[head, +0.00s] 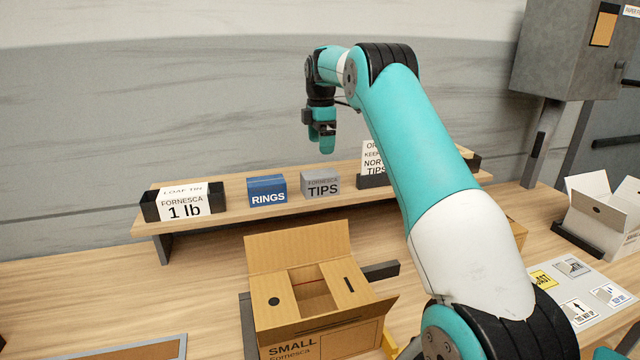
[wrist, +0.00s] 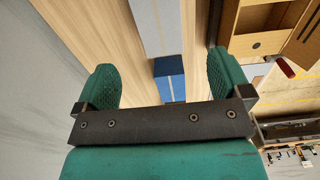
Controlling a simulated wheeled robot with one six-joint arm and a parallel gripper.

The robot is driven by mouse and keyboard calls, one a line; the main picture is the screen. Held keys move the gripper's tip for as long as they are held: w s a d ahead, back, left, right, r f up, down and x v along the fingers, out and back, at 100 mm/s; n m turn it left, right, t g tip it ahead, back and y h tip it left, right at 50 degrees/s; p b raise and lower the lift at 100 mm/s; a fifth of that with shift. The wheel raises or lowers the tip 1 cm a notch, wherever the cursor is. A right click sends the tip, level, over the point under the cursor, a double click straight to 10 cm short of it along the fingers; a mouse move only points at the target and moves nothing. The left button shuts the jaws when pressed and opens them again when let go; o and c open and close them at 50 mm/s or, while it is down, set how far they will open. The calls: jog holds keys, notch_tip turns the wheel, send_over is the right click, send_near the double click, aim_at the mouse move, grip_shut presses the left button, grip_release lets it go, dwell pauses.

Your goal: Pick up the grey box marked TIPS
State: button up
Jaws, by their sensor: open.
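The grey box marked TIPS (head: 321,184) stands upright on the raised wooden shelf (head: 235,218), just right of the blue RINGS box (head: 267,191). In the head view my gripper (head: 322,146) hangs above the TIPS box with a clear gap and points down. In the wrist view my gripper (wrist: 165,82) has its two green fingers wide apart. A blue box (wrist: 169,76) shows beyond and between them, with nothing held.
A black holder with a 1 lb card (head: 182,205) stands at the shelf's left end. A white sign card (head: 372,160) stands close right of the TIPS box. An open cardboard box marked SMALL (head: 325,320) sits in front of the shelf. Space above the shelf's left half is free.

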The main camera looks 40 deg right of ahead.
aim_at(320, 173)
notch_tip(320, 173, down, 7)
jog(key=shift+r+p, duration=0.1)
jog(key=shift+p, duration=0.8)
jog(key=shift+f+p, duration=1.5)
jog(key=shift+f, duration=1.3)
jog(key=shift+w, duration=0.1)
jog(key=c, duration=1.1)
jog(key=shift+r, duration=0.1)
jog(key=shift+c, duration=0.2)
